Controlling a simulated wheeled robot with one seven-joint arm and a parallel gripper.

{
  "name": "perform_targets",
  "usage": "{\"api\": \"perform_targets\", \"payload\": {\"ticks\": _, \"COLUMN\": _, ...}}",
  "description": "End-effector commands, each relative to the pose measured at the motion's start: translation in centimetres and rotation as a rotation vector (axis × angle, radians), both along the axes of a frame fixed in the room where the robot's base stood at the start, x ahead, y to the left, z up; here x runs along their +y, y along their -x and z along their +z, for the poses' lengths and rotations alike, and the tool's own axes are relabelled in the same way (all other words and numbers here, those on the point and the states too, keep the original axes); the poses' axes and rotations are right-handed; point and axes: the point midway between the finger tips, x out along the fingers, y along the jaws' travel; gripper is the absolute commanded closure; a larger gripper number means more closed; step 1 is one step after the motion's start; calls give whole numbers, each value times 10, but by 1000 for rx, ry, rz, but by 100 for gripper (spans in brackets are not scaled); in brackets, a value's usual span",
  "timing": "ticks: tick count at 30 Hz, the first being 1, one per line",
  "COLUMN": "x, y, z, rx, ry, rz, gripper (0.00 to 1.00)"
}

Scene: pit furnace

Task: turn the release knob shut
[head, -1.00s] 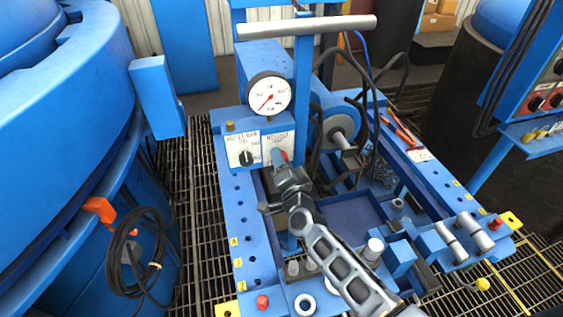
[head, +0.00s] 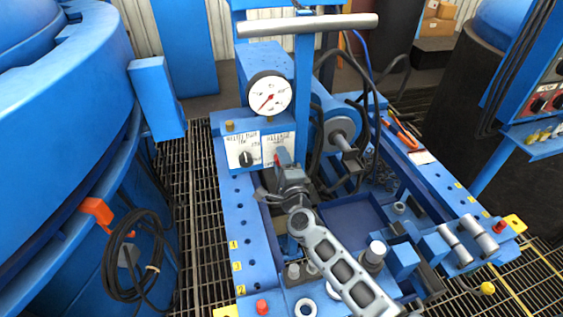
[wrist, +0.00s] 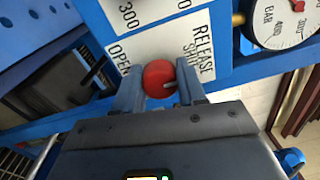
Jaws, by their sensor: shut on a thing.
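The release knob (wrist: 159,77) is red and round with a pale pointer mark. It sits on a white label plate (wrist: 140,35) printed RELEASE, OPEN and SHUT. My gripper (wrist: 161,88) is shut on the knob, one finger on each side, in the wrist view. The pointer mark faces the lower right of the knob, near the right finger.
A pressure gauge (head: 269,94) stands above the panel. A black knob (head: 246,158) sits on the plate to the left. A horizontal bar handle (head: 306,25) rises behind. Dark hoses (head: 375,110) hang at the right. The blue frame (head: 238,225) surrounds my arm.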

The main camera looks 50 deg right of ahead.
Motion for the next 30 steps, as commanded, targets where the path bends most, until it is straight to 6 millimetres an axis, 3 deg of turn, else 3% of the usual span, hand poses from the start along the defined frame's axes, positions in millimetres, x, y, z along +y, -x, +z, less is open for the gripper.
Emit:
{"api": "perform_targets", "payload": {"ticks": 16, "x": 0, "y": 1, "z": -3, "rx": -9, "ry": -22, "rz": 0, "gripper": 90}}
{"api": "perform_targets", "payload": {"ticks": 17, "x": 0, "y": 1, "z": -3, "rx": -9, "ry": -22, "rz": 0, "gripper": 58}}
{"api": "perform_targets", "payload": {"ticks": 24, "x": 0, "y": 1, "z": -2, "rx": -10, "ry": -21, "rz": 0, "gripper": 35}}
{"api": "perform_targets", "payload": {"ticks": 30, "x": 0, "y": 0, "z": -1, "rx": -11, "ry": -20, "rz": 0, "gripper": 35}}
